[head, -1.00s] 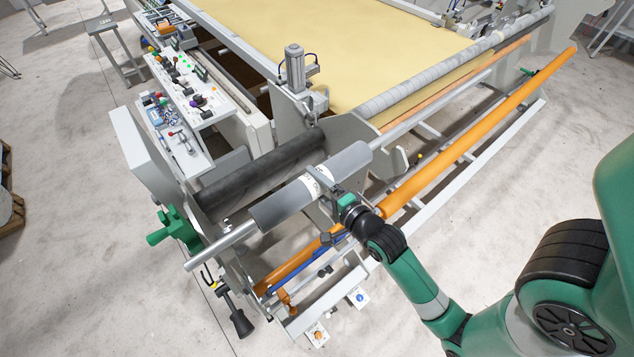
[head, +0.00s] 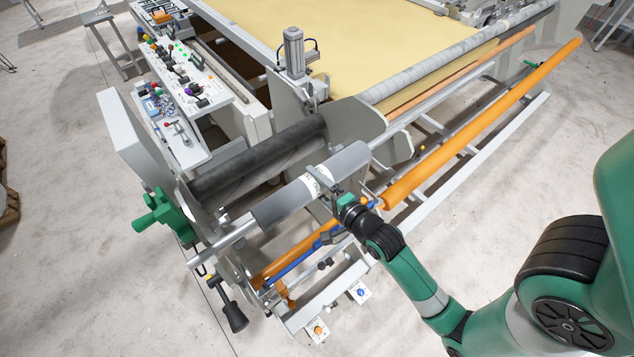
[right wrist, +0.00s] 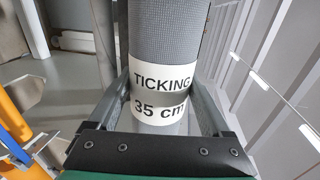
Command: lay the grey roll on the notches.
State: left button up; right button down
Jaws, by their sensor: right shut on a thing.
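The grey roll (head: 345,166) has a white label band and a thin pale shaft (head: 210,247) out of its lower left end. It lies slanted in front of the black roller (head: 258,160), at the near end of the machine. My right gripper (head: 326,183) is shut around the roll at the label. In the right wrist view the fingers stand on both sides of the roll (right wrist: 168,50), and its label reads "TICKING 35 cm". The notches are too small to make out at the grey end plates (head: 362,118). I cannot tell whether the shaft touches the frame. My left gripper is not in view.
A long orange tube (head: 480,125) runs along the machine's near side, below and right of the roll. A green clamp (head: 155,213) and a control panel (head: 185,80) are at the left. A yellow sheet (head: 370,45) covers the machine bed. The floor at lower left is free.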

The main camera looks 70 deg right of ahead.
jog(key=shift+r, duration=0.1)
dwell(0.3)
grip_release()
jog(key=v, duration=1.1)
jog(key=shift+s+b, duration=0.2)
jog(key=shift+b, duration=0.2)
jog(key=shift+a+r, duration=0.1)
